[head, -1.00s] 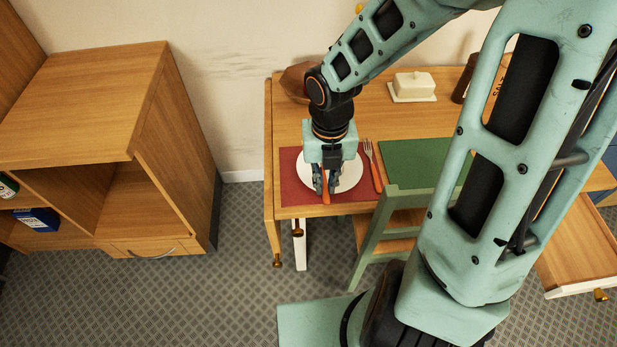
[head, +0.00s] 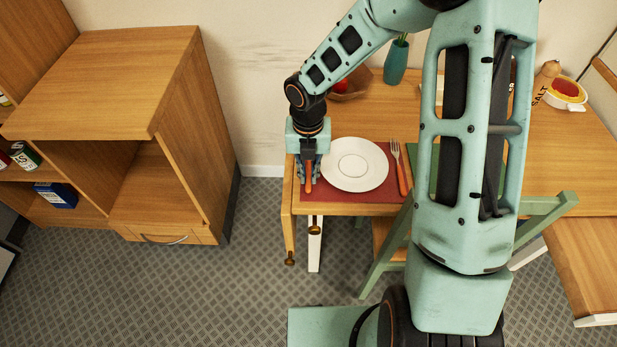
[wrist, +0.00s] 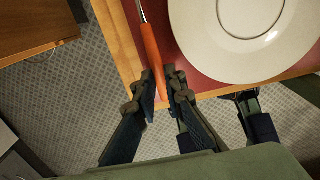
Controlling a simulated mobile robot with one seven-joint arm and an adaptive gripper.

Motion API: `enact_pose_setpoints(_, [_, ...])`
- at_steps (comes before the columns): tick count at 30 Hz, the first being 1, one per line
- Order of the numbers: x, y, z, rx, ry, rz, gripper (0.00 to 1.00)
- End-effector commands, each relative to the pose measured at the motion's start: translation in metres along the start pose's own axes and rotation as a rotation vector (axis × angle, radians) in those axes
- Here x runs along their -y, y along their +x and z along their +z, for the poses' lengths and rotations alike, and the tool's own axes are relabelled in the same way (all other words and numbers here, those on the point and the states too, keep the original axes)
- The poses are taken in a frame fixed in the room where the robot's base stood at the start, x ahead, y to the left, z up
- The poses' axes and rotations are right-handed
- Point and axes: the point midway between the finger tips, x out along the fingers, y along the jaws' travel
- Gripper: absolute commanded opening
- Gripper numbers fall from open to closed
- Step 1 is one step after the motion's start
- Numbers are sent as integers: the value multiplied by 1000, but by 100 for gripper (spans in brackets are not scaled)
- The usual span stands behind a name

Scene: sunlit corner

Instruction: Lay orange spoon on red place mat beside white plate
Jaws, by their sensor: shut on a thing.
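The orange spoon (head: 309,176) is upright-looking in the head view, its handle between the fingers of my gripper (head: 308,178). My gripper is shut on it, to the left of the white plate (head: 372,170). In the wrist view the handle (wrist: 151,52) runs along the left edge of the red place mat (wrist: 181,62), its metal part leaving the top of the picture. The spoon's bowl is hidden, and I cannot tell whether the spoon touches the mat. The plate lies on the mat (head: 350,197). In the wrist view it (wrist: 245,70) is apart from the handle.
A fork with an orange handle (head: 402,178) lies right of the plate. A green mat (head: 425,165) is farther right, partly behind my arm. A green chair (head: 388,255) stands at the table's (head: 300,209) front. A wooden cabinet (head: 125,90) stands at the left, with floor between.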

Motion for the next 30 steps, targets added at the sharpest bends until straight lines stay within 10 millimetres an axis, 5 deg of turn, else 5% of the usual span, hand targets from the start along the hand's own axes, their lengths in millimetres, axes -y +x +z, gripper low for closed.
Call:
enact_pose_setpoints(3, [0, 14, -1, -1, 0, 0, 0])
enact_pose_setpoints(14, [0, 18, 0, 0, -1, 0, 0])
enact_pose_setpoints(15, [0, 16, 0, 1, -1, 0, 15])
enact_pose_setpoints(19, [0, 16, 0, 0, 0, 0, 28])
enact_pose_setpoints(30, [0, 8, 0, 2, 2, 1, 28])
